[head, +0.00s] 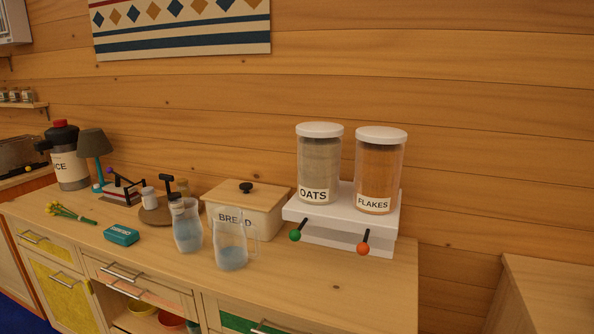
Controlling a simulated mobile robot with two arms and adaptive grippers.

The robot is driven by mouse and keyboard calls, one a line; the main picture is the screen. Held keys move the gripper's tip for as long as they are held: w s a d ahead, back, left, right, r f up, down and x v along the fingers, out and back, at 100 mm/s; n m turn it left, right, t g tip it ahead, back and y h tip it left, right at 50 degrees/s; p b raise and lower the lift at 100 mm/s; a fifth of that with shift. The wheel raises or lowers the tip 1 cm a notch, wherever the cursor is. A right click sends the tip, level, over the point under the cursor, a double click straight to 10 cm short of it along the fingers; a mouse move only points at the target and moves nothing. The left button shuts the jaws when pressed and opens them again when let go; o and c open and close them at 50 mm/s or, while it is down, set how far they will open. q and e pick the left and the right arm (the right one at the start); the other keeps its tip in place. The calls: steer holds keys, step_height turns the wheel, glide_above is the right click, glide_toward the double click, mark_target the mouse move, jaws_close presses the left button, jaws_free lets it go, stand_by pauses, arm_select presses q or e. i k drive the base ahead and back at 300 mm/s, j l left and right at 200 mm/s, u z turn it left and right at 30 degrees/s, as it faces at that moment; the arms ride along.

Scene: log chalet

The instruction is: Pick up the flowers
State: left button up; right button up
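The flowers (72,215) are a small bunch with yellow heads and green stems. They lie flat at the left part of the wooden counter, in front of the teal-based lamp. Nothing covers them. Neither of my grippers shows in the head view.
A lamp (94,145) and a juice dispenser (70,165) stand behind the flowers. A teal box (121,235) lies to their right. Two glass jugs, a bread box (247,207) and a cereal dispenser (345,212) stand farther right. The counter's front right (330,285) is clear.

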mark_target(51, 207)
steer(key=u, duration=1.35)
